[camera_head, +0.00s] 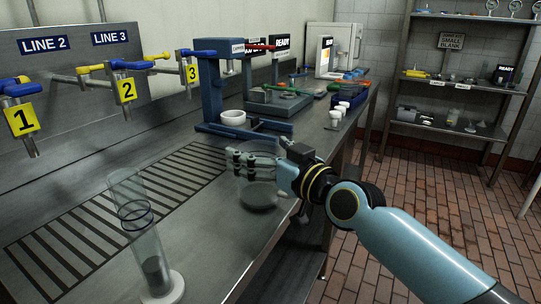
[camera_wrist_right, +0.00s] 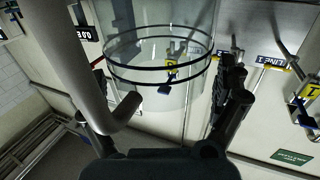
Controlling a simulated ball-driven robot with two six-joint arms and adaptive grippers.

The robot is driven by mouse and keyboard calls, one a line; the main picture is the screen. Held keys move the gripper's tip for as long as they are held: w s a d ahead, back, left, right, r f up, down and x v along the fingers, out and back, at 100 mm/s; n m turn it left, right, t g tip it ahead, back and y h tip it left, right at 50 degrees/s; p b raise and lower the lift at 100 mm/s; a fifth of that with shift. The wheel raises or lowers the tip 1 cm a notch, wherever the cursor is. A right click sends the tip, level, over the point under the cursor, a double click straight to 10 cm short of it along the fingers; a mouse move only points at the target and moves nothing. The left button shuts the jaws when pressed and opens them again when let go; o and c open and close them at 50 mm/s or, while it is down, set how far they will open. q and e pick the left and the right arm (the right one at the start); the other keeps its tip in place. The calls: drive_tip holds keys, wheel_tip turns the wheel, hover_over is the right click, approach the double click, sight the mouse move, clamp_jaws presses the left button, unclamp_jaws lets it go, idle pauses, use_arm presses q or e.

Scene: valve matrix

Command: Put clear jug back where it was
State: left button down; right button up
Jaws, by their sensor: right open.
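The clear jug (camera_head: 259,196) is a see-through vessel standing on the metal bench near its right edge. My right gripper (camera_head: 243,164) is open at the jug's upper part, with its fingers reaching to the left. In the right wrist view, a clear round wall with two dark rings, which looks like the jug (camera_wrist_right: 155,62), lies just beyond and between the spread fingers of my right gripper (camera_wrist_right: 168,105). I cannot tell whether the fingers touch it. My left gripper is not in view.
A tall clear cylinder (camera_head: 148,255) with dark rings stands at the front left. A slatted drain grate (camera_head: 110,207) runs along the bench. A blue press (camera_head: 212,95) with a white bowl (camera_head: 233,118) stands behind the jug.

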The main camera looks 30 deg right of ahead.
drive_tip(key=s+d+p, duration=0.2)
drive_tip(key=s, duration=1)
drive_tip(key=s+d+f+m+g+h, duration=0.1)
drive_tip(key=s+d+f+g, duration=0.25)
drive_tip(key=f, duration=1.15)
drive_tip(key=s+d+f+g+h, duration=0.2)
drive_tip(key=s+f+g, duration=0.25)
drive_tip(key=f, duration=1.15)
drive_tip(key=s+a+f+g, duration=0.1)
drive_tip(key=s+f+g, duration=0.2)
drive_tip(key=s+f, duration=0.3)
drive_tip(key=s+a+f+g, duration=0.1)
drive_tip(key=s+f+g, duration=0.2)
drive_tip(key=s+f, duration=0.4)
drive_tip(key=s+a+f+g, duration=0.1)
drive_tip(key=s+f, duration=0.6)
drive_tip(key=s, duration=1)
drive_tip(key=shift+f+g, duration=0.25)
drive_tip(key=shift+g, duration=0.65)
drive_tip(key=f+b, duration=0.6)
drive_tip(key=shift+s, duration=0.35)
